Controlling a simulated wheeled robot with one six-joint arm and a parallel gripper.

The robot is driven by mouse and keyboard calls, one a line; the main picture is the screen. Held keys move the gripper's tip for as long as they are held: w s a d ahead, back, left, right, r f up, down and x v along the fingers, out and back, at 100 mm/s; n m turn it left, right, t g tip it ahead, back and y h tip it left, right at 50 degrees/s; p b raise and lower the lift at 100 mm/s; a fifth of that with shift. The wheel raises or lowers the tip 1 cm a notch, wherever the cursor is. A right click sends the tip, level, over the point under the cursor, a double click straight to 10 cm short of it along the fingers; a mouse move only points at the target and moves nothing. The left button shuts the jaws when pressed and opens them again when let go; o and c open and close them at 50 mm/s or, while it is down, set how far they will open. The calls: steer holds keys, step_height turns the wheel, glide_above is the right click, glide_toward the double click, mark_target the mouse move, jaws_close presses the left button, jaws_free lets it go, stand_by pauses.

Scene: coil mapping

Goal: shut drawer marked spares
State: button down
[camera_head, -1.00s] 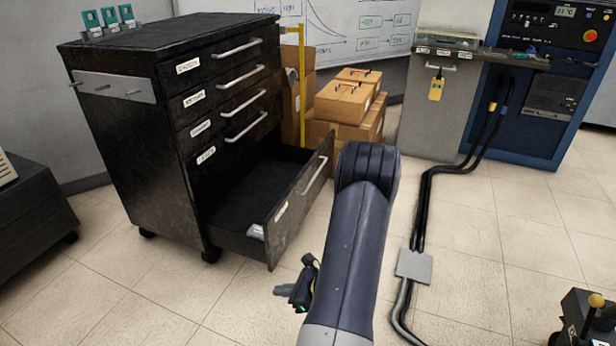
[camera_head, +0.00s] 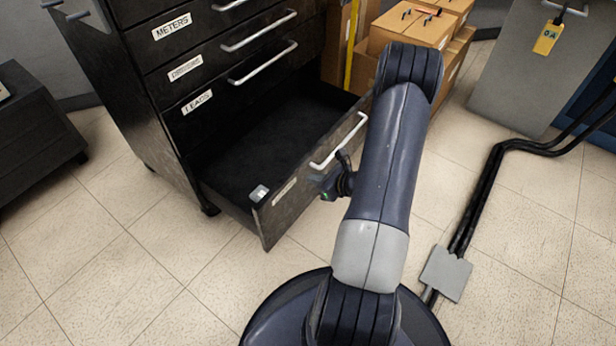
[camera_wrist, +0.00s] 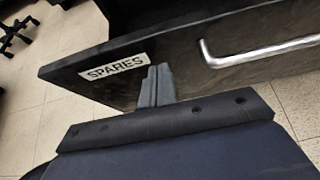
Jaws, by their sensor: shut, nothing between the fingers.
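The drawer marked SPARES (camera_head: 290,200) is the lowest one of a black cabinet and stands pulled out. Its label reads SPARES in the wrist view (camera_wrist: 113,67). Its silver bar handle (camera_head: 338,141) is on the front, and also shows in the wrist view (camera_wrist: 262,50). My gripper (camera_wrist: 157,84) is shut and empty, its fingers in front of the drawer face just right of the label and left of the handle. I cannot tell whether the fingertips touch the face. In the head view my arm hides part of the gripper. A small pale object (camera_head: 259,193) lies inside the drawer's front corner.
The cabinet (camera_head: 140,110) has shut drawers above, labelled METERS and LEADS among others. Cardboard boxes (camera_head: 415,30) stand behind the drawer. Black cables (camera_head: 480,200) and a grey plate (camera_head: 446,273) lie on the floor at right. Floor left of the drawer is clear.

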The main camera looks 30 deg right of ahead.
steer(key=shift+w+a, duration=0.1)
steer(key=shift+w, duration=1)
steer(key=shift+w+a+r, duration=0.1)
steer(key=shift+w+a, duration=0.05)
steer(key=shift+w, duration=0.15)
steer(key=w+a+b, duration=0.1)
steer(key=w+a, duration=0.3)
steer(key=w, duration=0.5)
steer(key=w+a+b, duration=0.1)
steer(key=w+a, duration=0.3)
steer(key=w, duration=0.6)
steer(key=w+a+b, duration=0.1)
steer(key=w+a, duration=0.3)
steer(key=w, duration=0.6)
steer(key=shift+w+a+r, duration=0.15)
steer(key=shift+w+r, duration=0.05)
steer(key=shift+w, duration=0.05)
